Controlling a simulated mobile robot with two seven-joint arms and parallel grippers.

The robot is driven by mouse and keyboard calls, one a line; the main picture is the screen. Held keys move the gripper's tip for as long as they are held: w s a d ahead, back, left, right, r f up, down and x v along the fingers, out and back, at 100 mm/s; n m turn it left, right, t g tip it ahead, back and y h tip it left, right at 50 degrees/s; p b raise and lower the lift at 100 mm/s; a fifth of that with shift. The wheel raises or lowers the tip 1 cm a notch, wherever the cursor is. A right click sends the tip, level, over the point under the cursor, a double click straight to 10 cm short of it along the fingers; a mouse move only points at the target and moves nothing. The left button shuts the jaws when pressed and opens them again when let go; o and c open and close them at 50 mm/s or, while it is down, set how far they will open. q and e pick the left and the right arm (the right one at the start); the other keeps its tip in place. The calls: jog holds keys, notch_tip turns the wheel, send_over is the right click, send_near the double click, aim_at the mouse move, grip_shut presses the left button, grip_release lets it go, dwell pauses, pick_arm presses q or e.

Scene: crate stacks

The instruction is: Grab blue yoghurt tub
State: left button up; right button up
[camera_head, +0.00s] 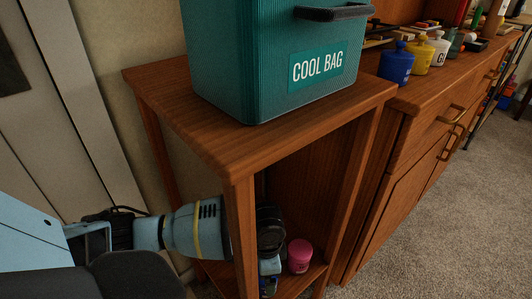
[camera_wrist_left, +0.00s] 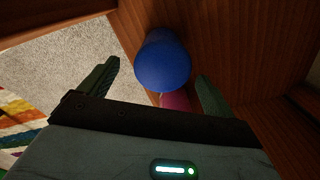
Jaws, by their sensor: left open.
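The blue yoghurt tub (camera_wrist_left: 163,60) shows in the left wrist view inside a wooden shelf unit, ahead of and between my fingers. A pink tub (camera_head: 299,256) stands on the lower shelf in the head view; part of it also shows in the left wrist view (camera_wrist_left: 176,102), partly covered by the blue tub. My left gripper (camera_wrist_left: 158,72) is open, its fingers spread on either side of the blue tub, and I cannot tell whether they touch it. In the head view my left arm reaches into the unit and mostly hides the blue tub. My right gripper is not in view.
A teal cool bag (camera_head: 262,60) stands on the unit's top (camera_head: 215,128). The unit's front post (camera_head: 240,235) is close to my left wrist. A wooden cabinet (camera_head: 425,115) to the right holds a blue jar (camera_head: 396,66), a yellow jar (camera_head: 420,58) and other items. Carpet is clear at right.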

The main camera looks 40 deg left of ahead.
pick_arm(q)
jog(key=f+b, duration=0.1)
jog(key=f, duration=0.1)
jog(key=f+b, duration=0.1)
jog(key=f, duration=0.1)
jog(key=shift+a+f+b, duration=0.2)
jog(key=shift+f+b, duration=0.1)
jog(key=shift+f, duration=0.25)
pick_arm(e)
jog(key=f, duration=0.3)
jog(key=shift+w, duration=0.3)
pick_arm(q)
jog(key=shift+r, duration=0.1)
jog(key=shift+c, duration=0.3)
